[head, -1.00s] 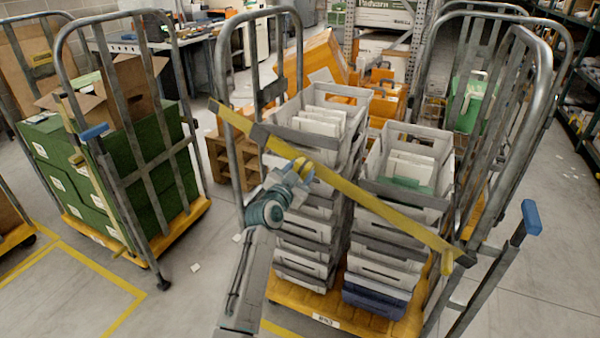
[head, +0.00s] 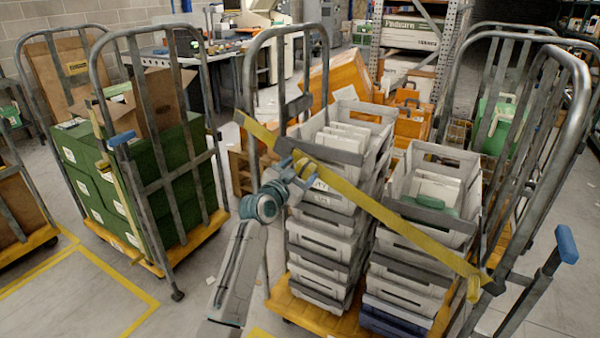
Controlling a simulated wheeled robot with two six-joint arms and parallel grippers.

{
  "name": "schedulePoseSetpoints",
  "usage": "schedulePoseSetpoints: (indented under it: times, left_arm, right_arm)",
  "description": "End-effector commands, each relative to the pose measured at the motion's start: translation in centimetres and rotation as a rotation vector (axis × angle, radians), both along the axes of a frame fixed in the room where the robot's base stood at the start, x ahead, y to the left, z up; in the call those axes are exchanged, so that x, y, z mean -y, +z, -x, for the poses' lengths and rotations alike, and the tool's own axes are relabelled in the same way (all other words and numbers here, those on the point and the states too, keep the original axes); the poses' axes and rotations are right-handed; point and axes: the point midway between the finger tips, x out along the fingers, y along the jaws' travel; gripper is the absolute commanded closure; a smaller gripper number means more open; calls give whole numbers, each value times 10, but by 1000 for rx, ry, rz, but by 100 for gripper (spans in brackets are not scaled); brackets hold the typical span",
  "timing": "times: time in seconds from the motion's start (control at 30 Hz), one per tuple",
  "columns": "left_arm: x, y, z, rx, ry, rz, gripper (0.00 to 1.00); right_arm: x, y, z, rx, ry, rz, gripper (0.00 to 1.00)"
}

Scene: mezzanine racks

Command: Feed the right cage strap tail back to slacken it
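The right cage (head: 258,68) is a grey tubular frame on a yellow base, filled with stacked grey crates (head: 330,222). A yellow strap (head: 395,219) slopes across its front, from upper left down to a dark fitting (head: 494,283) on the right post. A dark buckle-like piece (head: 284,147) sits on the strap's upper left part. A short yellow end (head: 473,291) hangs by the right fitting. My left gripper (head: 302,166) is at the strap just right of the buckle, its fingers overlapping the webbing; whether they are closed on it is unclear. My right gripper is out of view.
Another cage (head: 168,150) with green boxes stands on the left, with floor between the two. A blue-capped bar (head: 566,244) juts out at the right cage's right side. Orange cases (head: 412,122) and a rack stand behind.

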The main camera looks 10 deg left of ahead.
Motion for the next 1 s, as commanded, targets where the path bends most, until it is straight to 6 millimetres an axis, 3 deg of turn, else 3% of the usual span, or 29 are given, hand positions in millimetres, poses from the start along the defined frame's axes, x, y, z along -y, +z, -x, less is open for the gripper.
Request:
schedulePoseSetpoints:
  times: [0.27,0.7,1.0]
  left_arm:
    - [-3,-4,11,-3,-1,0,33]
    - [-25,-3,85,-1,1,0,33]
    - [-30,-1,105,-1,1,1,33]
  right_arm:
    - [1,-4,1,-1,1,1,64]
    - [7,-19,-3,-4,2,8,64]
    - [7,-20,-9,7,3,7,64]
